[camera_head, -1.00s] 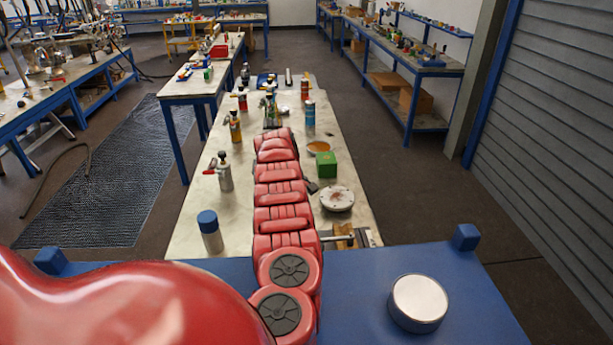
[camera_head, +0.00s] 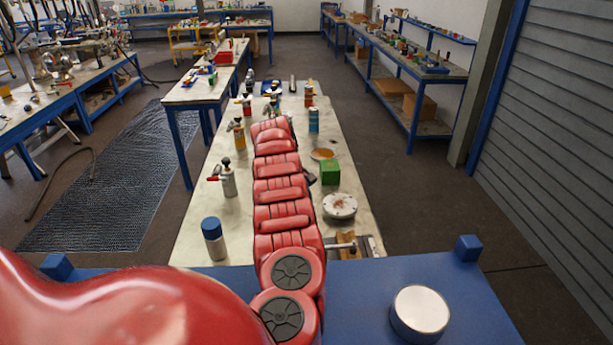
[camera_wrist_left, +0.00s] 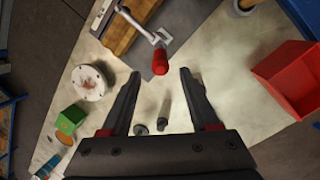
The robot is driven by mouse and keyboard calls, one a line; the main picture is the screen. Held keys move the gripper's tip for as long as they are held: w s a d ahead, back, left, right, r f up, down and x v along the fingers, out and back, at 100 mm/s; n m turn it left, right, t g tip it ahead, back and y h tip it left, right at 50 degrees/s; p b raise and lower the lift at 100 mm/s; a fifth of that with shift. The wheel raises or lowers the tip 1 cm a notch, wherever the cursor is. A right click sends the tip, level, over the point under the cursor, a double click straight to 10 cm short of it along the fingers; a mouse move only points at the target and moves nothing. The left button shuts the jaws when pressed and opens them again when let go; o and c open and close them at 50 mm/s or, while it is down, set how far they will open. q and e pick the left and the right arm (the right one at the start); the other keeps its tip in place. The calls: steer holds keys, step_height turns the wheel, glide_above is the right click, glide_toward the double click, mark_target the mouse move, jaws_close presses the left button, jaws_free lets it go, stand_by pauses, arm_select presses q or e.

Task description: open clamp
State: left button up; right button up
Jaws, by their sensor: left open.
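In the left wrist view a metal clamp lever with a red knob (camera_wrist_left: 160,62) sticks out from a clamp on a wooden block (camera_wrist_left: 120,32). My left gripper (camera_wrist_left: 160,73) is open, its two black fingers on either side of the red knob's line, with the knob just by the fingertips. I cannot tell whether they touch it. In the head view my red arm reaches over the table and hides the gripper; a metal rod (camera_head: 341,245) and part of the wooden block show right of it. My right gripper is not in view.
A white flanged disc (camera_wrist_left: 88,82) and a green box (camera_wrist_left: 70,118) lie left of the fingers in the wrist view; a red bin (camera_wrist_left: 287,80) is at right. Bottles, including a blue-capped one (camera_head: 213,238), stand on the table (camera_head: 190,225) left of my arm.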

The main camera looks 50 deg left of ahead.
arm_select(q)
steer(key=p+v, duration=0.3)
steer(key=v, duration=0.8)
steer(key=shift+s+r+p, duration=0.15)
steer(key=shift+r+p, duration=0.1)
steer(key=shift+p, duration=0.1)
